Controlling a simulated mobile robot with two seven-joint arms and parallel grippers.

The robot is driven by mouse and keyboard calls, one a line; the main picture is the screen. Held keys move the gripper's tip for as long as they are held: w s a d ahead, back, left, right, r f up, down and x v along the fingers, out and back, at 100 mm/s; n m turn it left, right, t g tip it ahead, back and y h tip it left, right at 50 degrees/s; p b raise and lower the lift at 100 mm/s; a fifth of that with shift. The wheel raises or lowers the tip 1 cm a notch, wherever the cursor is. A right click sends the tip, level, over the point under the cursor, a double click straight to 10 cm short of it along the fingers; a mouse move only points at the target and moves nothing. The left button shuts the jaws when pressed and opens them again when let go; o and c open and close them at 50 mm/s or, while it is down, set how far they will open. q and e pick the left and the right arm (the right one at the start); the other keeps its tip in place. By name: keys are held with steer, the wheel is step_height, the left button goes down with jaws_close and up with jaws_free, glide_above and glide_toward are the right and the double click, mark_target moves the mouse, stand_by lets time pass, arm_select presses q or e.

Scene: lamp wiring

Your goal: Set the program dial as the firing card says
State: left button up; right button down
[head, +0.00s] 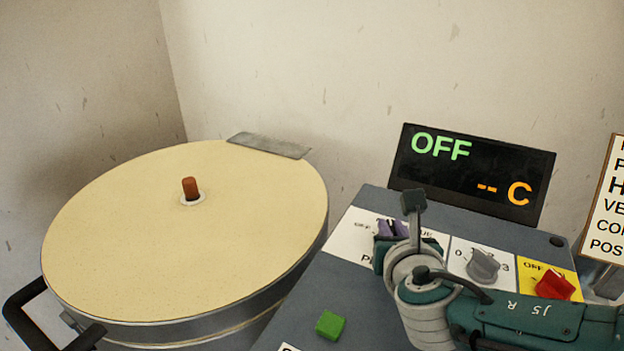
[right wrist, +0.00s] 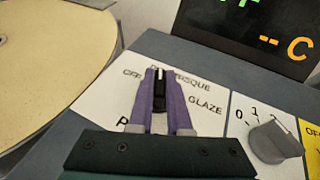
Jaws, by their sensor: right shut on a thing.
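The program dial (right wrist: 159,88) is a dark knob with a white pointer line, on a white label plate (head: 346,240). My right gripper (head: 392,229) is shut on it, with purple fingers on both sides of the knob in the right wrist view (right wrist: 160,100). The pointer stands roughly straight up in that view. OFF is at its left, BISQUE and GLAZE at its right; a label at the top is partly hidden. The display (head: 470,172) reads OFF and "-- C". The firing card (head: 606,205) is cut off at the right edge. My left gripper is not in view.
A grey knob (head: 484,265) marked 0 to 3 and a red knob (head: 554,285) on a yellow plate sit right of the dial. A green button (head: 330,325) is on the panel's near side. The round kiln lid (head: 120,235) with a brown plug (head: 190,188) fills the left.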

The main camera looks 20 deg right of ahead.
steer(key=c, duration=0.9)
jaws_free()
steer(key=shift+s+f, duration=0.1)
steer(key=shift+f, duration=0.2)
steer(key=shift+o, duration=0.2)
steer(key=shift+r, duration=0.1)
steer(key=shift+s+a+r, duration=0.1)
steer(key=shift+r, duration=0.05)
steer(key=p+v, duration=0.4)
steer(key=v, duration=0.4)
steer(key=shift+s+a+r, duration=0.1)
steer(key=shift+s, duration=0.2)
steer(key=shift+s+a+r, duration=0.15)
steer(key=shift+s+a, duration=0.1)
steer(key=shift+s, duration=0.2)
